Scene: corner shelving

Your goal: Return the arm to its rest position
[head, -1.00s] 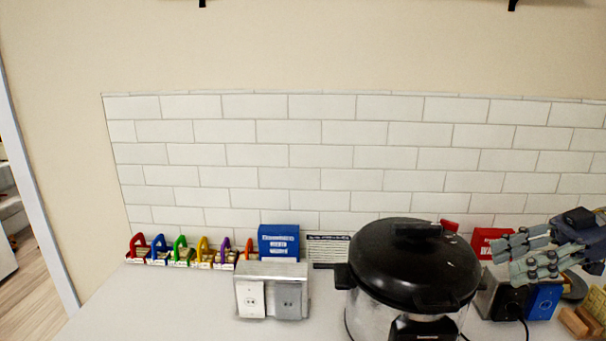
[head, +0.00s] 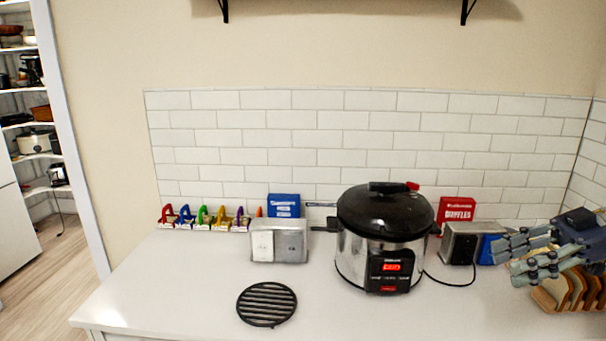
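My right gripper (head: 517,256) is at the right edge of the head view, above the counter. Its grey fingers point left and are spread apart, with nothing between them. It hangs in front of a blue box and above the bread slices (head: 575,290) in a wooden rack. The pressure cooker (head: 372,240), black-lidded with a lit red display, stands to its left, apart from it. My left gripper is not in view.
A round black trivet (head: 267,304) lies on the white counter (head: 180,285). A metal toaster (head: 278,241) stands left of the cooker, another appliance (head: 459,243) right of it with a cord. Several coloured padlock-like items (head: 203,217) line the wall. The front left counter is clear.

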